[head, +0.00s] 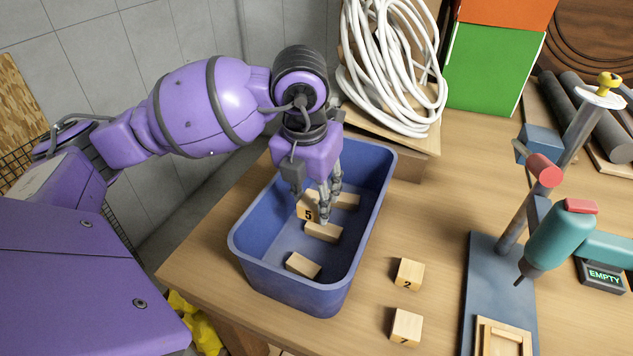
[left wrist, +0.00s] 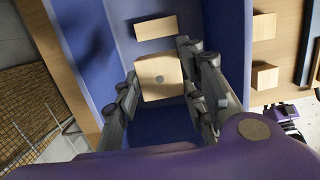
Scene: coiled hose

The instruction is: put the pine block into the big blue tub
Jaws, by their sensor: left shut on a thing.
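The big blue tub (head: 250,270) stands on the wooden table, and its blue wall also shows in the left wrist view (left wrist: 227,60). My left gripper (head: 318,203) reaches down inside the tub from above. It is shut on a pine block (head: 307,208) marked 5, which also shows between the fingers in the left wrist view (left wrist: 160,75). The fingers partly hide the block in the head view. I cannot tell whether it touches what lies below. Several flat pine pieces lie in the tub, one near the front (head: 303,265).
Two pine blocks, one marked 2 (head: 409,274) and another (head: 406,327), stand on the table right of the tub. A coiled white hose (head: 390,70) hangs behind the tub. A teal drill on a stand (head: 560,235) is at the right, beside an "EMPTY" sign (head: 603,276).

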